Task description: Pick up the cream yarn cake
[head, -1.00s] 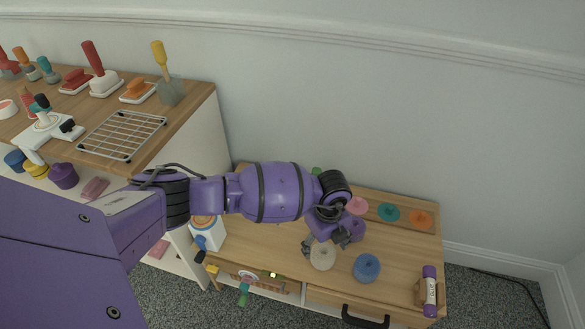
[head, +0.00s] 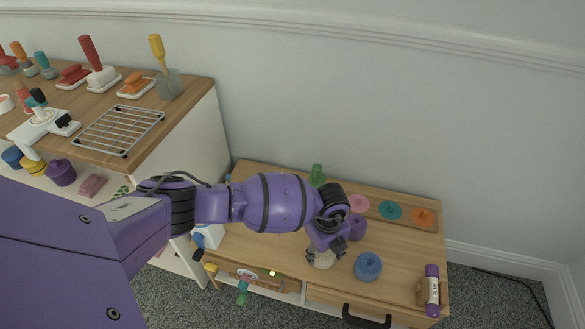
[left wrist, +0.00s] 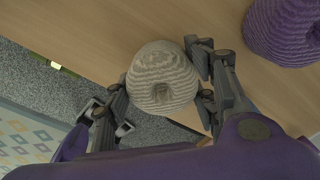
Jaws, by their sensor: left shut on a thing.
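The cream yarn cake (left wrist: 163,78) sits between the two fingers of my left gripper (left wrist: 158,103) in the left wrist view. In the head view it is a pale shape (head: 323,260) under my left gripper (head: 324,252), partly covered by the fingers. The left gripper is shut on the cake, near the front edge of the low wooden table (head: 289,262). I cannot tell whether the cake is clear of the tabletop. My right gripper is in neither view.
A purple yarn cake (left wrist: 287,30) lies close by, and a blue one (head: 368,266) stands to the right. A purple tube (head: 432,285) is at the right end. Pink, teal (head: 390,210) and orange items sit in a tray at the back.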

